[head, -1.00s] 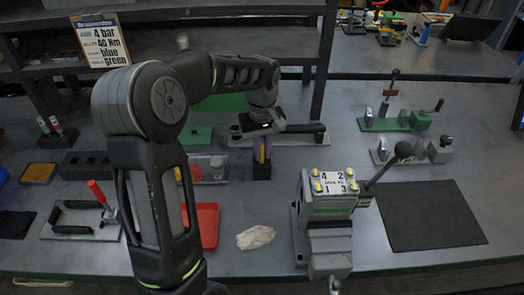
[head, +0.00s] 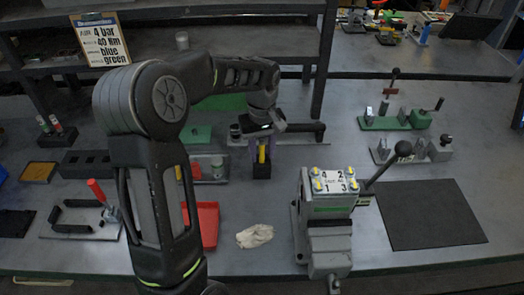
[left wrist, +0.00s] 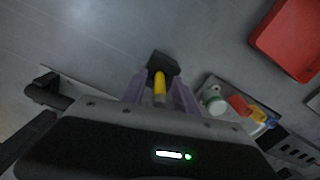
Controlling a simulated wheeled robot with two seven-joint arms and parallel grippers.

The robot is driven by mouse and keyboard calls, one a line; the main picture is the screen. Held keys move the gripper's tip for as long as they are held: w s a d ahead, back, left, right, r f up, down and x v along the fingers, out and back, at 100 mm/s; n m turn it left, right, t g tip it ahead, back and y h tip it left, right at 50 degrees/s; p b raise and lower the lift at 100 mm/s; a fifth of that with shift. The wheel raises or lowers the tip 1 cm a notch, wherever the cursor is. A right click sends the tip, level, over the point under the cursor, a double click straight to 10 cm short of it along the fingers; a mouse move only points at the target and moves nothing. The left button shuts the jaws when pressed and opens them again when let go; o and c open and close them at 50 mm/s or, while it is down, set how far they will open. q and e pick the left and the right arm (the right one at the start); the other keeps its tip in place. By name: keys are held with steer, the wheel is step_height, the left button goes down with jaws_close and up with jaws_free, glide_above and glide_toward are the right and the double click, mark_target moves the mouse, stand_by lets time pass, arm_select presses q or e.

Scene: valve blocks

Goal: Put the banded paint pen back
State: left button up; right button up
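A yellow pen (head: 262,153) stands upright in a small black holder block (head: 261,172) in the middle of the bench. In the left wrist view the pen (left wrist: 160,88) points into the dark block (left wrist: 163,64). Bands on it are too small to make out. My left gripper (head: 261,152) is above the block, with its purple fingers on either side of the pen. In the left wrist view the fingers of my left gripper (left wrist: 161,92) look spread, with a gap on each side of the pen. My right gripper is out of view.
A grey valve block (head: 330,215) with a lever stands at front right, beside a dark mat (head: 430,215). A crumpled cloth (head: 254,236) and a red tray (head: 208,224) lie in front. A plate with a white-green jar (head: 217,166) is left of the holder.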

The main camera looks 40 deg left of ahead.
arm_select(q)
step_height(320, 180, up, 12)
steer(key=shift+r, duration=0.15)
stand_by(0.3)
steer(key=shift+r, duration=0.1)
stand_by(0.7)
